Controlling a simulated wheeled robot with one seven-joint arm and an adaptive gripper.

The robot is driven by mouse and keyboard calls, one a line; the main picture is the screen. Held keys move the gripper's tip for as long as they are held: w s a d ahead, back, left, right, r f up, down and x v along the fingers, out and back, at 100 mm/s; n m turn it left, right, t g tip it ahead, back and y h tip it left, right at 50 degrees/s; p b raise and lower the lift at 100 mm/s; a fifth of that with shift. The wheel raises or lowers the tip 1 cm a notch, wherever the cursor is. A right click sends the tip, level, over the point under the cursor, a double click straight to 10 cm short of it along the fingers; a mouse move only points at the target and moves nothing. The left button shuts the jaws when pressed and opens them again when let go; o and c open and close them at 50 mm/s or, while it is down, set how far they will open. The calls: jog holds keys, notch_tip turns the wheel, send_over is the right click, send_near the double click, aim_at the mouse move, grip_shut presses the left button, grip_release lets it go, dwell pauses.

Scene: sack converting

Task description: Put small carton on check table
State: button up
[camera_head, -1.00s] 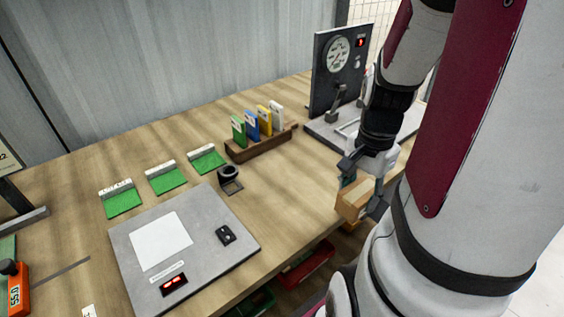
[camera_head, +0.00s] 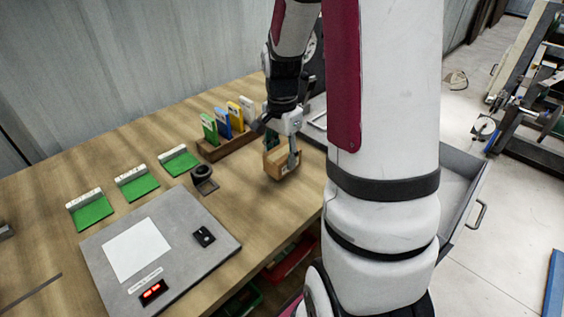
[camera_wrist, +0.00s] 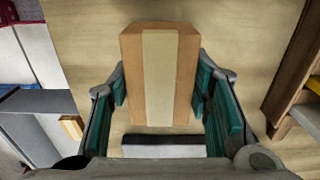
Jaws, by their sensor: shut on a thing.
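The small carton (camera_head: 282,163) is a brown box with a pale tape strip, seen in the head view at the right part of the wooden table (camera_head: 240,205). My gripper (camera_head: 281,146) is shut on it, with the fingers on two opposite sides. In the wrist view the carton (camera_wrist: 160,75) sits between the teal finger pads of my gripper (camera_wrist: 160,95), over the wood surface. I cannot tell whether its underside touches the tabletop. My arm hides part of the table's back right.
A wooden rack (camera_head: 228,145) with coloured cards stands just left of the carton. A black ring holder (camera_head: 204,180), green trays (camera_head: 137,184) and a grey panel (camera_head: 160,250) with a red display lie further left. A grey drawer (camera_head: 462,190) is open at right.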

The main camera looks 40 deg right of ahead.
jog(key=shift+f, duration=1.4)
jog(key=shift+f, duration=0.2)
jog(key=o, duration=1.2)
jog(key=shift+c, duration=0.2)
jog(key=shift+r, duration=0.1)
